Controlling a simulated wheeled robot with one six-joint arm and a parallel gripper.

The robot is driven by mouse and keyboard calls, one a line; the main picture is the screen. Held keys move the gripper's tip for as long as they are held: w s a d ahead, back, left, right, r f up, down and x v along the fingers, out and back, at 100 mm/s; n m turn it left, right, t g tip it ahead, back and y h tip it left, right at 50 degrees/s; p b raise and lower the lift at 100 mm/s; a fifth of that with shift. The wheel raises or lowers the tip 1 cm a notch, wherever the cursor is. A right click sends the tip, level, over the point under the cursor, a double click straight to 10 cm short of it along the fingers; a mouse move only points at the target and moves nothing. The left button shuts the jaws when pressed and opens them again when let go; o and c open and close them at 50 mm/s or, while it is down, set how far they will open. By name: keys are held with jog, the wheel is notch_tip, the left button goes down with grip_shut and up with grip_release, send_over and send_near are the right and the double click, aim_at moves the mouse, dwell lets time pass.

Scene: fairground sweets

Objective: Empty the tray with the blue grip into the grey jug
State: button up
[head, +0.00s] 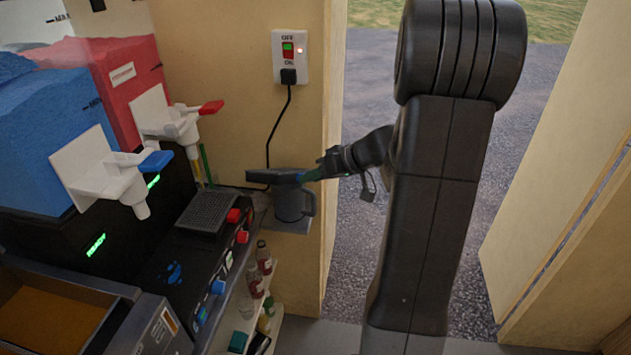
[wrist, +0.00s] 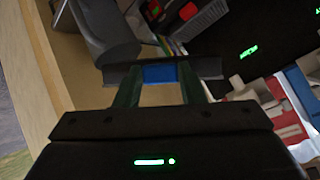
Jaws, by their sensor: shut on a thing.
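The dark tray (head: 270,176) is held above the grey jug (head: 291,207), whose handle points right. My gripper (head: 317,172) comes in from the right and is shut on the tray's blue grip. In the wrist view my gripper (wrist: 160,88) has its green fingers on both sides of the blue grip (wrist: 158,73). The tray's dark edge (wrist: 205,68) lies just beyond them, and the jug (wrist: 108,32) shows behind it. The tray's contents are hidden, and I cannot tell how far it is tilted. The jug's mouth is mostly covered by the tray.
The jug stands on a small wall shelf (head: 298,227) under a socket with a switch (head: 289,56). Left are a black machine with a grate (head: 206,211), a blue tank (head: 40,130) and red tank (head: 115,75) with taps. Bottles (head: 255,282) stand below. The doorway is right.

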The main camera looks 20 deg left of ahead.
jog(key=shift+s+d+f+n+t+y+b, duration=0.2)
jog(key=shift+s+f+n+t+y+b, duration=0.5)
jog(key=shift+b, duration=4.2)
jog(key=shift+s+d+f+n+t+y+b, duration=0.3)
jog(key=shift+f+n+t+y+b, duration=0.7)
jog(key=shift+b, duration=3.9)
jog(key=shift+a+r+h+p, duration=0.1)
jog(key=shift+r+h+p, duration=0.2)
jog(key=shift+p, duration=0.25)
